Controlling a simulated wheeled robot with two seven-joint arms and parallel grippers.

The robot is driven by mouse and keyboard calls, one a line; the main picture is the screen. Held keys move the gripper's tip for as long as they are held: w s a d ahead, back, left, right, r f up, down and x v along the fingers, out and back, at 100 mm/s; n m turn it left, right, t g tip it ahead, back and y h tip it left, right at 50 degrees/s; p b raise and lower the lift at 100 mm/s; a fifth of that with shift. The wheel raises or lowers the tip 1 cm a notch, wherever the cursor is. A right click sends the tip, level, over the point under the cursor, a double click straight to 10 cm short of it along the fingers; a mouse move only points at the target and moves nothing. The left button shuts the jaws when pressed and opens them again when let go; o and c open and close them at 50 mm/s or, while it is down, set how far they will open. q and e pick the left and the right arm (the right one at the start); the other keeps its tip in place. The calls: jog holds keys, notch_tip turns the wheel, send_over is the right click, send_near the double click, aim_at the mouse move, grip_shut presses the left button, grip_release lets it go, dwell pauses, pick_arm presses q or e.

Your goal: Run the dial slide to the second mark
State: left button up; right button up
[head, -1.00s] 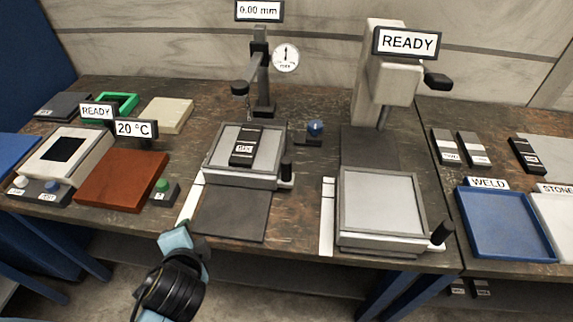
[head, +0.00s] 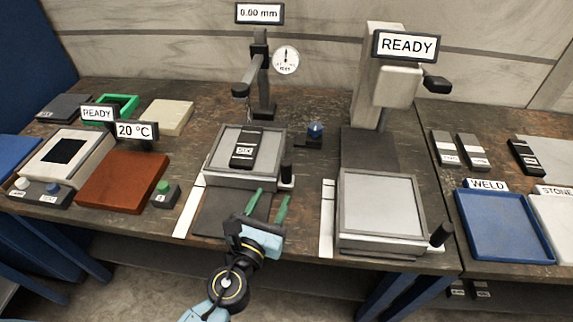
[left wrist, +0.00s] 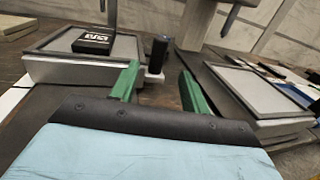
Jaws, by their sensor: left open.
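The dial slide (head: 212,174) is a grey framed tray on a dark base plate (head: 215,215), under the dial stand (head: 261,80). A dark block with a white label (head: 243,157) lies on it. The slide's upright black handle (head: 287,172) is at its right front corner; it also shows in the left wrist view (left wrist: 160,52). A white strip (head: 189,207) lies along the left side; its marks are too small to read. My left gripper (head: 270,196) has green fingers, open and empty, in front of the handle, which appears between and beyond the fingertips. My right gripper is out of view.
The dial (head: 286,60) hangs beside a "0.00 mm" display (head: 259,13). A second framed slide (head: 380,205) with its own handle (head: 441,234) stands right. A green button box (head: 164,194) is left. A blue knob (head: 315,130) stands behind the handle.

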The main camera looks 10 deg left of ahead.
aim_at(284, 172)
pick_arm(q)
jog(key=w, duration=0.3)
jog(key=w+d, duration=0.1)
jog(key=w, duration=0.7)
jog(key=shift+d, duration=0.25)
jog(key=shift+c, duration=0.5)
grip_shut()
